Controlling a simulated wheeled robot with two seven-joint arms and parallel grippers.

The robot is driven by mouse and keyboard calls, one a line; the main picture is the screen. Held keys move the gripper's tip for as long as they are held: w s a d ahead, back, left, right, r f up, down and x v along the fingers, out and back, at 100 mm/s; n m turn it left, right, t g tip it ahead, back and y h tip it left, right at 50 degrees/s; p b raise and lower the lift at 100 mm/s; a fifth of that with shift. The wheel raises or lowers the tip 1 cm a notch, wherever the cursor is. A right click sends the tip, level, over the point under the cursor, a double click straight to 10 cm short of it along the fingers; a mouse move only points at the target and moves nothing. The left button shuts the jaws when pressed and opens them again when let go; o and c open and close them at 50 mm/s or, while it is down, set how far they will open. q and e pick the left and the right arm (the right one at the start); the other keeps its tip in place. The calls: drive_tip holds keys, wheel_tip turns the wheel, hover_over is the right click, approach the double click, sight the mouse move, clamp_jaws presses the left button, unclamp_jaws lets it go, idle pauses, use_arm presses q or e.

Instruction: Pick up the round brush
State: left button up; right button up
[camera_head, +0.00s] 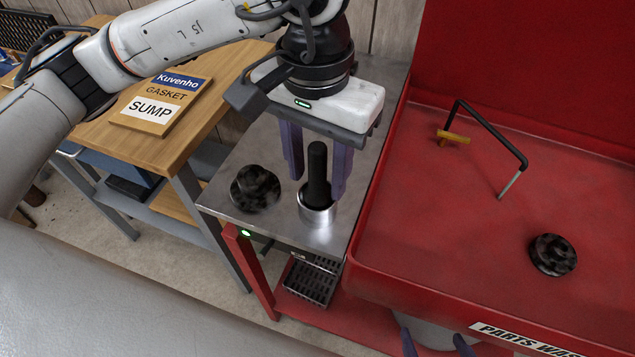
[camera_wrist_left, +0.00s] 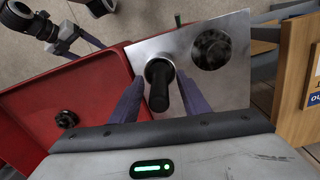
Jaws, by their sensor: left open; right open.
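The round brush (camera_head: 318,172) has a black upright handle. Its lower end is in a short silver metal cup (camera_head: 317,214) on the steel side shelf. My left gripper (camera_head: 317,186) is open, pointing down, with one purple finger on each side of the handle. In the left wrist view the brush (camera_wrist_left: 161,85) also shows between the two spread fingers; I cannot tell whether either finger touches it. The brush's bristles are hidden. My right gripper (camera_head: 437,343) is at the bottom edge of the head view, open, only its purple fingertips showing.
A dark toothed part (camera_head: 255,188) sits on the steel shelf (camera_head: 225,205) left of the brush. The red washer basin (camera_head: 440,220) at right holds another dark part (camera_head: 553,255) and a bent black spout (camera_head: 490,130). A wooden bench (camera_head: 160,150) with a gasket sign stands left.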

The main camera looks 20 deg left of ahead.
use_arm(q)
clamp_jaws()
drive_tip(key=shift+r, duration=0.15)
